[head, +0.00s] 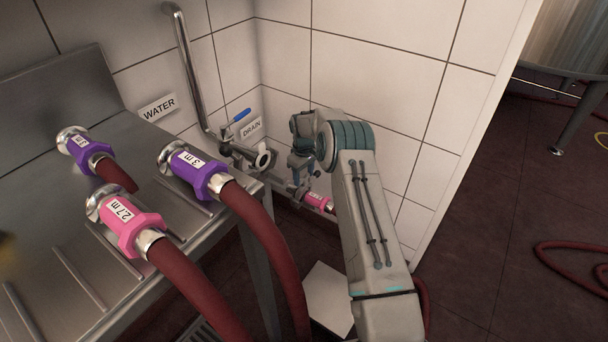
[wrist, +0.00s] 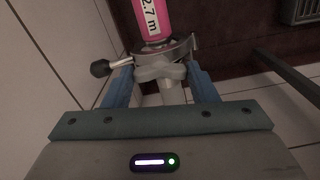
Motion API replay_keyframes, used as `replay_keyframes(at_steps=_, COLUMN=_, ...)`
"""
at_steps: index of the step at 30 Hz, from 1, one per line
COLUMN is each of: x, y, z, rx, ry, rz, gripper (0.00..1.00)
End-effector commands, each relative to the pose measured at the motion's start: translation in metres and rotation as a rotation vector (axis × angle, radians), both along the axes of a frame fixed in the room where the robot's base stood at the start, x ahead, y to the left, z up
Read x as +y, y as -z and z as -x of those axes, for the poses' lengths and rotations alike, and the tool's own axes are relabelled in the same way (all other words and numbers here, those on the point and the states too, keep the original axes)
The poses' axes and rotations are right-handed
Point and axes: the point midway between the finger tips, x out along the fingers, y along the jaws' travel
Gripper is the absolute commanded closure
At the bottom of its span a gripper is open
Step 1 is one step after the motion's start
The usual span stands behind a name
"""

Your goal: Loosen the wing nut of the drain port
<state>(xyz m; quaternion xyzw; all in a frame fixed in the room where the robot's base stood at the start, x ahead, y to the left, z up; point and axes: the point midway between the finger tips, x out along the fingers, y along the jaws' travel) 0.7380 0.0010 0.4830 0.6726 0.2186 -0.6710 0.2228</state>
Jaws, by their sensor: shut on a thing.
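The drain port is in the corner below the DRAIN sign (head: 251,129) in the head view, mostly hidden by my arm. In the wrist view a metal clamp ring (wrist: 182,49) sits around the joint at the end of a pink hose coupling marked 2.7 m (wrist: 152,18). The pale wing nut (wrist: 160,73) of the clamp lies between my gripper's (wrist: 163,78) two blue fingers, which are shut on it. The pink coupling also shows in the head view (head: 317,201), just beside my gripper (head: 299,188).
A black-knobbed lever (wrist: 101,68) sticks out left of the clamp. In the head view, a steel bench (head: 70,265) on the left bears purple and pink hose ends. A blue-handled valve (head: 241,115) is on the wall pipe. A tiled wall stands close behind my arm.

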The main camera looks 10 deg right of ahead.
Motion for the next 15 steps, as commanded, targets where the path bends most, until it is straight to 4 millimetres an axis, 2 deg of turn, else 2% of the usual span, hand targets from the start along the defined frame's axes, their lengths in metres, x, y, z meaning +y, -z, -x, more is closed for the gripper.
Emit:
replay_keyframes(at_steps=7, x=0.0007, y=-0.0012, z=-0.0006, rx=-0.001, ry=-0.113, rz=-0.001, gripper=0.70)
replay_keyframes(at_steps=15, x=0.0005, y=-0.0011, z=-0.0006, rx=-0.001, ry=-0.158, rz=0.000, gripper=0.70)
